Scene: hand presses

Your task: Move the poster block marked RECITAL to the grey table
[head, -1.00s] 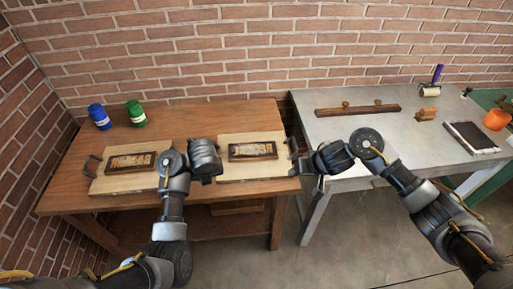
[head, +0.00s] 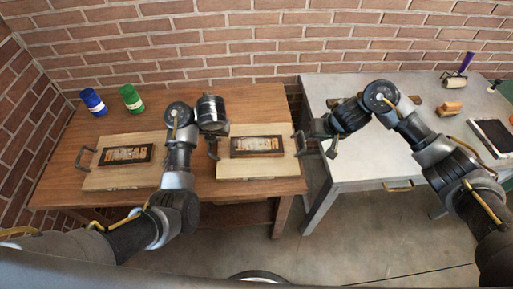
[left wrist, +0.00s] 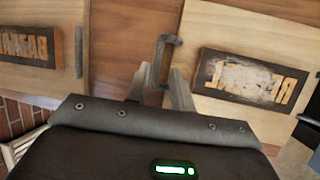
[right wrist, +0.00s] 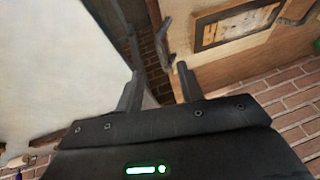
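Two pale boards lie on the wooden table (head: 160,200), each bearing a dark lettered block: left block (head: 125,155), right block (head: 257,146). The lettering is too small or worn to read surely. The right board (head: 232,169) has a dark handle at each end. My left gripper (left wrist: 160,70) is open, its fingers apart around the line of the left handle (left wrist: 165,45). My right gripper (right wrist: 160,69) is open near the right handle (right wrist: 165,42). I cannot tell whether either touches. The grey table (head: 360,165) stands to the right.
A blue can (head: 93,101) and a green can (head: 131,98) stand at the back left. On the grey table lie a wooden block (head: 450,108), a roller (head: 455,80) and a dark slab (head: 492,137). Its front left is clear; a gap separates the tables.

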